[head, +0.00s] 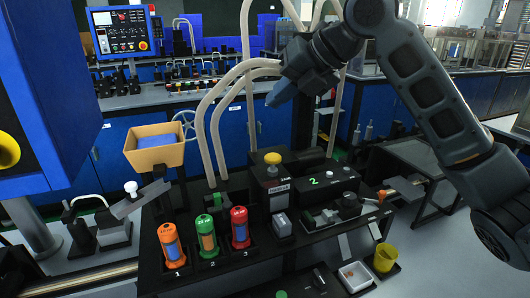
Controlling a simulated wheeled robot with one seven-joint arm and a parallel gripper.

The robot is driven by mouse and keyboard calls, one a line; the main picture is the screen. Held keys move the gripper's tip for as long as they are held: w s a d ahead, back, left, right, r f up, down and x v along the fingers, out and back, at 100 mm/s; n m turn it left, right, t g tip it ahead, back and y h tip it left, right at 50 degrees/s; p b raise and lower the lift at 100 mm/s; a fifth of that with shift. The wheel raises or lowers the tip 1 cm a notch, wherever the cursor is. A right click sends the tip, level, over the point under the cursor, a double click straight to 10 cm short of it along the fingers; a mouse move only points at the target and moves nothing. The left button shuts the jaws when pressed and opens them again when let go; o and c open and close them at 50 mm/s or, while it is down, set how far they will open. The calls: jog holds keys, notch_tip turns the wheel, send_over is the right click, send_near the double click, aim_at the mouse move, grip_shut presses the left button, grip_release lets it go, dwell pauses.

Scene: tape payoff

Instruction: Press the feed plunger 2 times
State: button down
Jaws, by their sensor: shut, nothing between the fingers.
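A yellow round knob (272,158), which looks like the feed plunger, stands on top of a black block (270,178) at the middle of the bench. The label on the block's front is too small to read. My gripper (272,101) is shut and empty, with blue fingertips pointing down and to the left. In the picture it is above the yellow knob, with a clear gap between them. A black box with a lit green "2" (314,181) sits right of the knob.
Orange (172,246), green (206,236) and red (239,227) canisters stand in front, numbered 1 to 3. Pale hoses (216,120) rise behind the knob. A tan hopper (155,155) and a white-balled lever (131,187) are left. A yellow cup (385,257) stands front right.

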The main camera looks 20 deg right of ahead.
jog(key=b, duration=0.5)
send_over(272, 155)
jog(key=f, duration=0.5)
jog(key=s+d+f, duration=0.1)
jog(key=f, duration=0.2)
jog(key=shift+f, duration=0.4)
dwell(1.4)
jog(key=shift+f+b, duration=0.45)
jog(key=shift+b, duration=0.25)
jog(key=shift+f+b, duration=1.15)
jog(key=shift+f, duration=0.1)
dwell(1.0)
jog(key=shift+r, duration=0.2)
jog(key=shift+r+p, duration=0.8)
jog(key=shift+r, duration=0.7)
